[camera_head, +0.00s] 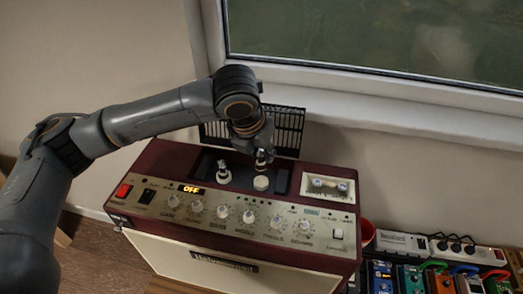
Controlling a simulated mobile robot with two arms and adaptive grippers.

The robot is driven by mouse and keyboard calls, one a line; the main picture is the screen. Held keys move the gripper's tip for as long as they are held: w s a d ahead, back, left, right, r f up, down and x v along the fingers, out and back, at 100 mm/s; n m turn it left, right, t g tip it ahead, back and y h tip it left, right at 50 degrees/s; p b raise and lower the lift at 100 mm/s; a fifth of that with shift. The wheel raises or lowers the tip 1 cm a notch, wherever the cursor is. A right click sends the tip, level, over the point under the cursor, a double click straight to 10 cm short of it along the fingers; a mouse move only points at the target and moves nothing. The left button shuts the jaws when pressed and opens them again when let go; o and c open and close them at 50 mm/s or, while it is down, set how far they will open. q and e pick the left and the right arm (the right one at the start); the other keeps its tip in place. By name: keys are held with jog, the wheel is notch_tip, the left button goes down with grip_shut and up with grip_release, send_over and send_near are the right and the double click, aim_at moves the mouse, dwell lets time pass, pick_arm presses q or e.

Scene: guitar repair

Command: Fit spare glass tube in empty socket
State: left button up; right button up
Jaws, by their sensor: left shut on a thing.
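My left gripper (260,150) points down over the recess in the top of the dark red amplifier (160,160). It is shut on a small glass tube (261,161), which is mostly hidden by the fingers. The tube is above a round cream socket (261,183) on the right of the recess; I cannot tell if they touch. Another tube (224,170) stands upright in the socket to the left. My right gripper is not in view.
A cream tray (330,198) with small glass pieces sits on the amplifier's right. A black grille (290,130) stands behind it, below the window sill. The front panel has knobs and an OFF display (191,189). Pedals (410,278), a power strip (468,250) and a red cup (367,234) are at right.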

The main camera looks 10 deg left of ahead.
aim_at(262, 164)
pick_arm(q)
notch_tip(262, 164, down, 3)
jog(key=shift+r+b, duration=0.2)
jog(key=shift+b, duration=1.05)
jog(key=shift+f, duration=1)
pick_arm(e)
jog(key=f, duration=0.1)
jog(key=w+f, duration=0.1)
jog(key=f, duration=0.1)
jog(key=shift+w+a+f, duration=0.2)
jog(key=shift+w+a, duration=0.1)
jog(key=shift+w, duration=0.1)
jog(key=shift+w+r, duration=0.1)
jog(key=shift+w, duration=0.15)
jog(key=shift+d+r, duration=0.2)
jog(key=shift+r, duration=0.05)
pick_arm(q)
jog(key=shift+w+p, duration=0.1)
jog(key=shift+p, duration=1.1)
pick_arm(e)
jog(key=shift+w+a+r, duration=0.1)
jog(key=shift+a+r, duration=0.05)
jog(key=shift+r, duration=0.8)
pick_arm(q)
jog(key=shift+f, duration=0.7)
